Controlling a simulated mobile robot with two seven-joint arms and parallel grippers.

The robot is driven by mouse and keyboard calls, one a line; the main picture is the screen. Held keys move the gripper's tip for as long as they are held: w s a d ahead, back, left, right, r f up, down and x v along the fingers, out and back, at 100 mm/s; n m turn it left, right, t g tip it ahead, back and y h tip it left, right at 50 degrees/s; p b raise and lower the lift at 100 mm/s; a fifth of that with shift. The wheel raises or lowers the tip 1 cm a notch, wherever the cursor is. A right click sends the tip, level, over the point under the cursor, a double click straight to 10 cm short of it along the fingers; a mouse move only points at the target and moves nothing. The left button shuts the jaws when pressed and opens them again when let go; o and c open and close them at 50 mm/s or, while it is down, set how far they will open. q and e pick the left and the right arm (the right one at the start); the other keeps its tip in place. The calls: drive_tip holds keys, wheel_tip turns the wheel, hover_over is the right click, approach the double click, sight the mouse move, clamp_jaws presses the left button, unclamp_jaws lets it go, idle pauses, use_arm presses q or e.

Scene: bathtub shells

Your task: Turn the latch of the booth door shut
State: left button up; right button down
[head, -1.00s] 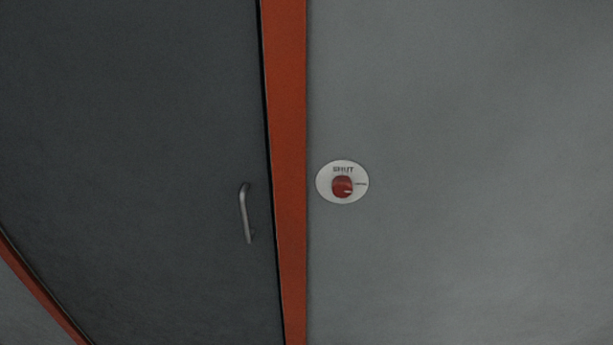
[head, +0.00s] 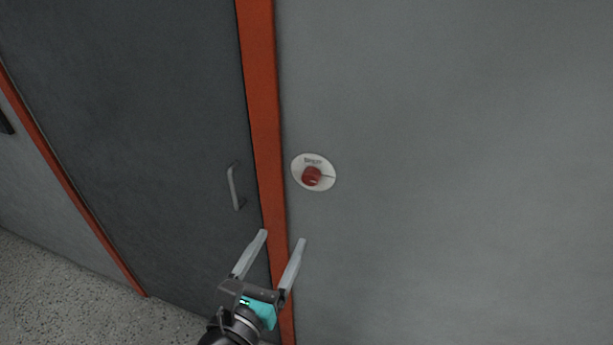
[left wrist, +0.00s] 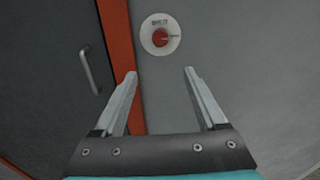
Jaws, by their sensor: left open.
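The latch is a red knob (head: 312,176) on a round white plate (head: 326,163) fixed to the grey wall, right of the orange door frame. The plate bears the word SHUT at its top and a small mark at its right. The red knob also shows in the left wrist view (left wrist: 160,37), beyond the fingertips. The booth door (head: 140,130) is dark grey. My left gripper (head: 284,236) is open and empty, below the latch and in front of the orange frame, apart from the knob. My right gripper is not in view.
A metal pull handle (head: 233,187) stands out from the dark door, left of the frame (head: 262,110). Speckled floor (head: 60,290) shows at the lower left. The grey wall (head: 460,170) right of the latch is bare.

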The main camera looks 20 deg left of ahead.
use_arm(q)
drive_tip(key=r, duration=0.2)
drive_tip(key=p, duration=0.3)
approach(309, 179)
drive_tip(key=shift+m, duration=0.3)
drive_tip(key=w, duration=0.8)
drive_tip(key=shift+w+d+f, duration=0.15)
drive_tip(key=shift+w, duration=0.25)
clamp_jaws()
